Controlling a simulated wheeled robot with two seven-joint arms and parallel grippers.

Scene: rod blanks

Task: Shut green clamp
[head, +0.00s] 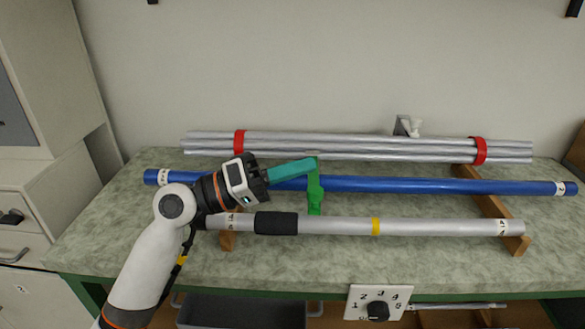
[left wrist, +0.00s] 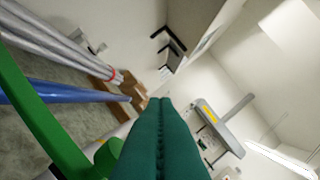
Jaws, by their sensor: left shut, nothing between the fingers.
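The green clamp (head: 315,193) is at the middle of the bench, at the blue tube (head: 430,186) and just behind the grey rod with the black sleeve (head: 340,226). In the left wrist view its bright green arm (left wrist: 42,122) slants across the left side. My left gripper (head: 308,165) has teal fingers pressed together and empty. Its tips are at the clamp's upper end; I cannot tell whether they touch it. In the left wrist view the shut fingers (left wrist: 160,105) point away beside the green arm. Whether the clamp is fully shut is unclear. My right gripper is not in view.
A bundle of silver rods (head: 360,145) with red bands lies at the back. Wooden supports (head: 500,212) hold the rods above the green bench top (head: 110,222). A numbered dial plate (head: 362,303) is at the front edge. A dark bin (head: 240,312) stands below.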

